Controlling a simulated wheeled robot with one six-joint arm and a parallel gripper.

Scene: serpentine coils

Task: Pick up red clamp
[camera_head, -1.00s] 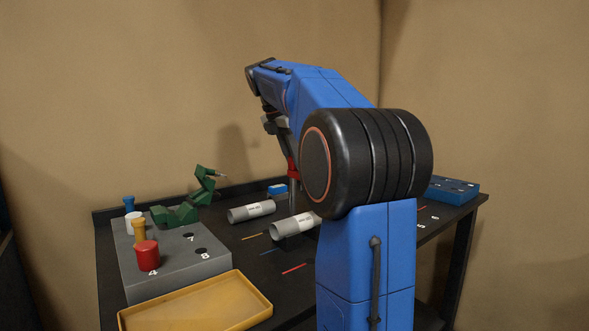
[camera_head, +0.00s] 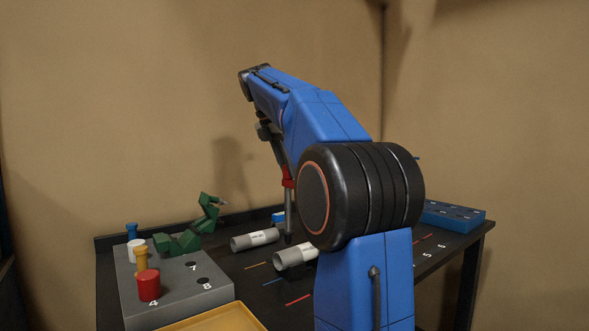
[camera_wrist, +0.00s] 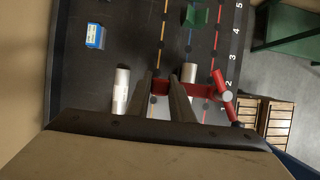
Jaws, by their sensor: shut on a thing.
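The red clamp (camera_wrist: 161,88) is between the two fingers of my gripper (camera_wrist: 165,90) in the wrist view, and the fingers are shut on it. A red arm of it reaches to the right past the right finger. In the head view the red part (camera_head: 288,183) is at the lower end of my arm, above the table. A slim grey rod with a dark lower end hangs below it. I cannot tell whether the rod touches the table.
Two grey-white pipes (camera_head: 255,240) lie on the dark table (camera_head: 245,262). A yellow tray (camera_head: 215,320) is at the front. A blue block (camera_head: 455,215) is at right.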

